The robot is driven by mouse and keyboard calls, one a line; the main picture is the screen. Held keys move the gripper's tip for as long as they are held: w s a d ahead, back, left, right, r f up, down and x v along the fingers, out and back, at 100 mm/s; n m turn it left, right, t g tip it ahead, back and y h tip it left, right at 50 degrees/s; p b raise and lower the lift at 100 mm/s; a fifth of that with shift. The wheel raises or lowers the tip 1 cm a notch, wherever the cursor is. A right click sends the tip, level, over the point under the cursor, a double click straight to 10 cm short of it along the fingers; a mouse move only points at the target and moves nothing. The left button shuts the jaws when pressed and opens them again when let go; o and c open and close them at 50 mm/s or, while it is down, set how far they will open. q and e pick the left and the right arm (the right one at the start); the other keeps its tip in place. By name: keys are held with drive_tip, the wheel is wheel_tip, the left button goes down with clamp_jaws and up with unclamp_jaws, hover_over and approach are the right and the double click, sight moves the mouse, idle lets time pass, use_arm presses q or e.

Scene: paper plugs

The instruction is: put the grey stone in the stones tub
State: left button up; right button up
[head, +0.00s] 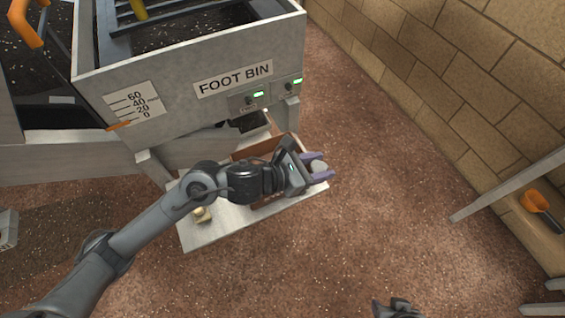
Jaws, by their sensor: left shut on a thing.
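My left gripper (322,168) has purple fingers and is shut on a small pale grey stone (319,166). It is over the right end of a brown-lined tray (262,146) on a pale shelf below the foot bin. The arm hides part of the tray. My right arm's dark end (397,308) just shows at the bottom edge; its fingers cannot be made out. I see no tub that I can read as the stones tub.
The grey foot bin (190,105) stands behind the shelf (205,236). A small yellowish lump (202,215) lies on the shelf. A grey labelled box (8,229) is cut off at the left edge. An orange scoop (540,208) is at the right. The reddish floor between is clear.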

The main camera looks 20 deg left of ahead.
use_arm(q)
drive_tip(key=w+a+f+b, duration=0.1)
drive_tip(key=w+a+f, duration=0.1)
drive_tip(key=a, duration=0.1)
drive_tip(key=w+a+f+b, duration=0.1)
drive_tip(key=w+a+f, duration=0.1)
drive_tip(key=w+a+f+b, duration=0.1)
drive_tip(key=w+a+f, duration=0.1)
drive_tip(key=a, duration=0.1)
drive_tip(key=shift+w+a+f, duration=0.25)
drive_tip(key=shift+w+a, duration=0.1)
drive_tip(key=shift+w, duration=0.05)
drive_tip(key=shift+f+b, duration=1)
drive_tip(key=shift+f, duration=1.05)
